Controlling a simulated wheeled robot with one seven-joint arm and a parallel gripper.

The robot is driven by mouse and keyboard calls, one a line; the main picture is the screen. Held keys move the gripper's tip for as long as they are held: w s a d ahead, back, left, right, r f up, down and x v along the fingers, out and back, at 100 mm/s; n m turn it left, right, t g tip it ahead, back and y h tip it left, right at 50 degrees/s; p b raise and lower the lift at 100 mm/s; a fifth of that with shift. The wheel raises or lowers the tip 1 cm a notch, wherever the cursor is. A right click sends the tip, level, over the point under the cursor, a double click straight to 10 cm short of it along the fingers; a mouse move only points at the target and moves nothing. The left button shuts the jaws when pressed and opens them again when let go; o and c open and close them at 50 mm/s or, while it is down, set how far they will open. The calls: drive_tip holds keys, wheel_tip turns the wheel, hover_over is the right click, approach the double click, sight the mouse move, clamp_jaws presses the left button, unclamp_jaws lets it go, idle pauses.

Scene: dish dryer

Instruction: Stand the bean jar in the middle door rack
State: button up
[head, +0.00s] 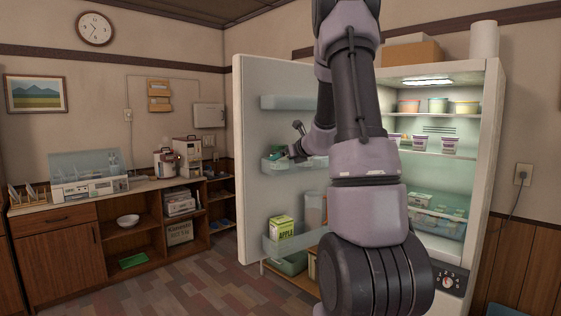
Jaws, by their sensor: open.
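The open fridge door holds three clear racks, and the middle door rack (267,166) is partly behind my arm. A small dark item with some green (276,155) shows at that rack, close to my gripper. It is too small to tell for sure whether it is the bean jar or whether it stands upright. My gripper (293,140) is open, in front of the door at the height of the middle rack. Its fingers point left, and I see nothing between them. My arm hides the right part of the racks.
The upper door rack (283,102) looks empty where it shows. The lower rack (272,243) holds a green-and-white apple carton (282,229) and a clear container (314,210). Fridge shelves to the right carry several tubs. A wooden counter (100,190) stands left, with open floor between.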

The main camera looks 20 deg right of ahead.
drive_tip(key=v, duration=1)
drive_tip(key=s+a+r+n+g+y, duration=0.2)
drive_tip(key=s+a+n, duration=0.55)
drive_tip(key=a, duration=0.25)
drive_tip(key=s+a+r+n+g+y, duration=0.25)
drive_tip(key=s+a+n, duration=0.35)
drive_tip(key=a+n, duration=0.3)
drive_tip(key=s+a+n+g+h, duration=0.1)
drive_tip(key=s+n+h, duration=0.4)
drive_tip(key=s+n, duration=0.7)
drive_tip(key=shift+s+f+n+g, duration=0.35)
drive_tip(key=shift+s+f+n, duration=0.05)
drive_tip(key=shift+n, duration=0.35)
drive_tip(key=shift+a, duration=0.1)
drive_tip(key=shift+c, duration=0.3)
